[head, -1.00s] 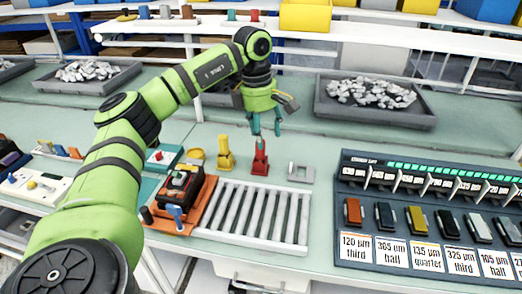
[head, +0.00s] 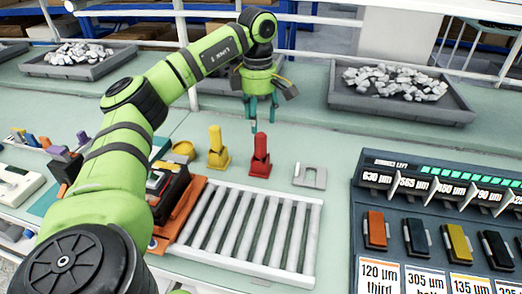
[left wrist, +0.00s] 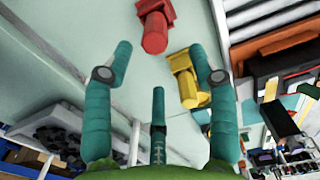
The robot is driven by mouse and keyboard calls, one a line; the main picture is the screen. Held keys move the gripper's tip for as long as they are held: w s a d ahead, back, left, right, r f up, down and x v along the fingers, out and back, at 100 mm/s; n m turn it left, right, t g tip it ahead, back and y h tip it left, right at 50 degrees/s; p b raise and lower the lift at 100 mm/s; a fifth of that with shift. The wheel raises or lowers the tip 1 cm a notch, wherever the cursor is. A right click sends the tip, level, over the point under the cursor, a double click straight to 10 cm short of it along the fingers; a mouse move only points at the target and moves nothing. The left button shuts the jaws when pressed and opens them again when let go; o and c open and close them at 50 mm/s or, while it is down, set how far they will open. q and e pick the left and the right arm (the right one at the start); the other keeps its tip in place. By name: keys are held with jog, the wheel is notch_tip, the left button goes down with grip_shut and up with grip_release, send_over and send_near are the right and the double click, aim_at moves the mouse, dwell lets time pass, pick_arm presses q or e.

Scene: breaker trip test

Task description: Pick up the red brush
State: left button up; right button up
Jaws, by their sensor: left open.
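The red brush (head: 260,158) stands upright on the green table, behind the slatted white rack. It also shows in the left wrist view (left wrist: 154,30), at the top and beyond the fingertips. My left gripper (head: 262,112) points down just behind and above the brush in the head view. A gap shows between the fingers and the brush there. A similar yellow brush (head: 218,150) stands to the left of the red one. My right gripper is not in view.
The slatted white rack (head: 245,232) lies in front of the brushes. A grey notched plate (head: 310,177) is to the right. A labelled panel (head: 440,185) fills the right front. A grey tray (head: 400,95) of pale chunks stands behind. Bare table lies between.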

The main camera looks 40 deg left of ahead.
aim_at(260, 134)
pick_arm(q)
jog(key=shift+f, duration=0.5)
jog(key=f, duration=0.2)
jog(key=f+p, duration=0.1)
jog(key=f, duration=0.1)
jog(key=f+p, duration=0.1)
jog(key=f, duration=0.1)
jog(key=shift+w, duration=0.3)
jog(key=shift+f, duration=0.3)
jog(key=c, duration=0.3)
grip_shut()
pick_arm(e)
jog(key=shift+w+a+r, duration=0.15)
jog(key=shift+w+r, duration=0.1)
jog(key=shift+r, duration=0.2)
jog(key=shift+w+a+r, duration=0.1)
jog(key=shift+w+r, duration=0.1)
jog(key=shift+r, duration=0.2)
